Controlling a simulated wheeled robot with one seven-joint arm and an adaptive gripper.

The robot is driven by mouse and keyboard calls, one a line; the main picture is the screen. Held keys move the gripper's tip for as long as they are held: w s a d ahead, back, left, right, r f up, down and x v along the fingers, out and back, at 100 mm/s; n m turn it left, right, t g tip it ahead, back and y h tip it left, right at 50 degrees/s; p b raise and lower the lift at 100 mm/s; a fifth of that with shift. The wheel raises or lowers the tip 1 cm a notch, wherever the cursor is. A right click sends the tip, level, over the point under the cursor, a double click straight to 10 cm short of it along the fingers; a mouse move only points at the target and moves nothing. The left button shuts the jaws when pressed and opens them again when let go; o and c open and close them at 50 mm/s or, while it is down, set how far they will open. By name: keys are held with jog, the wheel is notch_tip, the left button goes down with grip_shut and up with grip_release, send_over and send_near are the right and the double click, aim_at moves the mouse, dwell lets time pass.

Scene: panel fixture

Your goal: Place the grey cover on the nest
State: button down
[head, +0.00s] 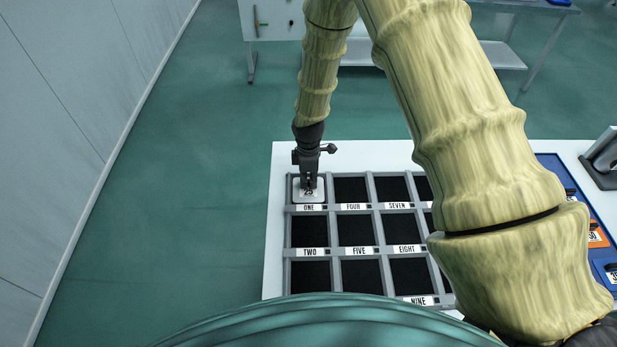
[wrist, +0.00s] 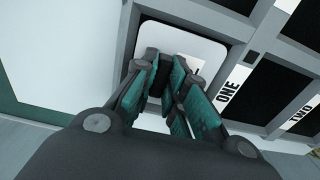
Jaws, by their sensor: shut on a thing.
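The grey cover (head: 299,194) is a light rounded square plate with a label that seems to read 25. It is at the compartment marked ONE, the far left nest of the grey grid (head: 331,207). In the wrist view the cover (wrist: 212,48) lies within the frame of that nest, roughly square to it. I cannot tell whether it rests on the nest floor or sits slightly above. My gripper (head: 309,184) points down over the cover and is shut on its middle; the fingers (wrist: 165,88) hide the part they grip.
The other visible nests, such as FOUR (head: 351,189) and TWO (head: 309,231), are dark and empty. A blue tray (head: 550,162) at the right holds an orange piece (head: 598,236) and other labelled pieces. A grey stand (head: 602,160) is at the right edge. My arm hides part of the grid.

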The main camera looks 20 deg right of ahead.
jog(key=shift+f, duration=0.15)
jog(key=c, duration=1.5)
grip_release()
jog(key=shift+o, duration=0.2)
jog(key=shift+r, duration=0.2)
notch_tip(320, 180, up, 12)
jog(key=b, duration=0.4)
